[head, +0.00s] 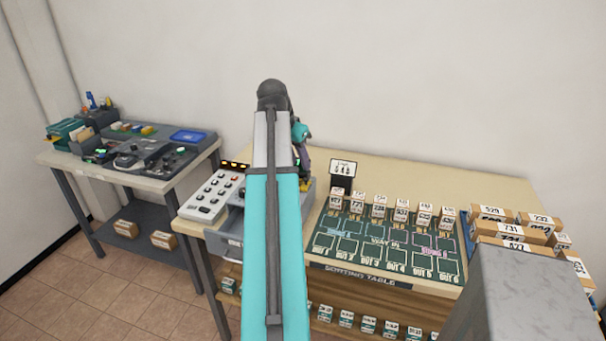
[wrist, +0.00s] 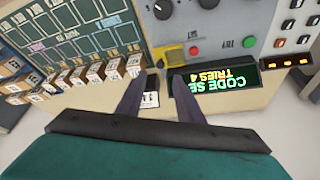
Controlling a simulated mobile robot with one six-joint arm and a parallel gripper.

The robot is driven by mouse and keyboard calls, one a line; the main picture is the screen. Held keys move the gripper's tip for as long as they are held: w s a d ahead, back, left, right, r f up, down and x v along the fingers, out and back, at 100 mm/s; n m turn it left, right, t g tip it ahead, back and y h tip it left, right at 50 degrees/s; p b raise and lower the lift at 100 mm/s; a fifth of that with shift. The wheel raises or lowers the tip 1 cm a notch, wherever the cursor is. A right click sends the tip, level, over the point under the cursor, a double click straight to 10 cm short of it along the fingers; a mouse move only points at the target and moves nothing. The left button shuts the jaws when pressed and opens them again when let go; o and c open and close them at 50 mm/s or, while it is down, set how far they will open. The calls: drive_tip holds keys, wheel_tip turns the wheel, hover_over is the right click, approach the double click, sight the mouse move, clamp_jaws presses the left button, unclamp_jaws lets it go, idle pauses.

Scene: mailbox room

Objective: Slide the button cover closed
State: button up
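The button cover appears to be the small yellow piece (wrist: 172,56) on the grey control panel (wrist: 222,18) in the wrist view. A red button (wrist: 194,50) shows beside it, so the button looks uncovered. My gripper (wrist: 160,77) is open, its two dark fingers apart with nothing seen between them. Its tips appear just in front of the yellow piece; I cannot tell if they touch it. In the head view my arm hides most of the panel, the cover and the gripper.
A lit display (wrist: 222,79) reads "CODE SE" and "TRIES 4". A green button (wrist: 249,42) and dark knobs are on the panel. A white keypad box (head: 212,195) stands left of my arm. The sorting board (head: 345,257) holds several small boxes; brown boxes (head: 510,232) are stacked at right.

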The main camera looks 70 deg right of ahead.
sight(306, 179)
drive_tip(key=shift+p+x, duration=0.6)
drive_tip(key=shift+x, duration=3.15)
drive_tip(key=shift+c, duration=0.4)
clamp_jaws()
